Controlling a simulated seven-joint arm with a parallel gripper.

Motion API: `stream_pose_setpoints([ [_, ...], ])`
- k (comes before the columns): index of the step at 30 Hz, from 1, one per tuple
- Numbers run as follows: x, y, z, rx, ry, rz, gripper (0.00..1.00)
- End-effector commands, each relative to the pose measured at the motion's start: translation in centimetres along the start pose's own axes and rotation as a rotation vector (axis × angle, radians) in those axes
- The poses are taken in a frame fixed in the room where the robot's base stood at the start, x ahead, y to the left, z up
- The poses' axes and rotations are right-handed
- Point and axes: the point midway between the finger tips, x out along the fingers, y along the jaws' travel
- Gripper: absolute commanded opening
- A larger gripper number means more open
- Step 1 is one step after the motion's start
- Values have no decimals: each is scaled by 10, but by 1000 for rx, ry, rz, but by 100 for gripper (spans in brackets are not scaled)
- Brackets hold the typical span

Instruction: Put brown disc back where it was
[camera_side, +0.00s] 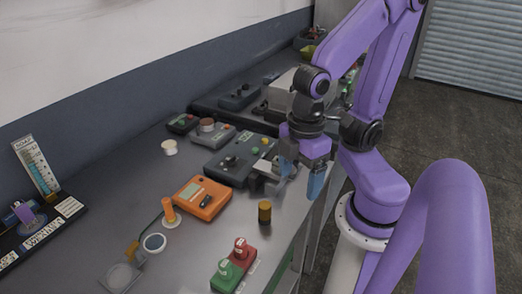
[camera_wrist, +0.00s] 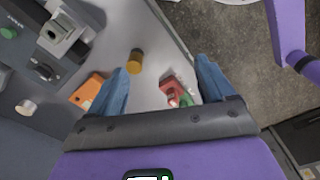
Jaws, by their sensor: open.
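A short brown cylinder with an amber side (camera_side: 264,212) stands upright on the grey table near its front edge. It also shows in the wrist view (camera_wrist: 135,62), between the fingers in the picture but beyond them. A reddish-brown round piece (camera_side: 207,124) sits on a small grey device (camera_side: 218,137) farther back. I cannot tell for certain which of the two is the task's disc. My gripper (camera_side: 302,174) has its blue fingers apart and empty, above the table's front edge, up and right of the cylinder. The fingers also show in the wrist view (camera_wrist: 162,70).
An orange meter (camera_side: 202,199), a dark control box (camera_side: 240,160), and a red and green button block (camera_side: 234,264) surround the cylinder. Bare table lies around the cylinder.

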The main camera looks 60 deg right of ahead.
Motion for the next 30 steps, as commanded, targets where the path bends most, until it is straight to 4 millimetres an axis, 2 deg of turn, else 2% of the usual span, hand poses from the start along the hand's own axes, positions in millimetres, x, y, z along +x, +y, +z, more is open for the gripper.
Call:
stream_pose_setpoints([
  [10, -1, 2, -2, 2, -2, 3, 82],
  [14, -7, 13, -18, -11, -5, 15, 82],
  [17, -15, 34, -43, -37, -16, 35, 82],
  [20, -25, 64, -71, -70, -32, 59, 82],
  [24, -37, 111, -104, -118, -64, 90, 82],
  [30, -49, 187, -136, -177, -123, 125, 82],
])
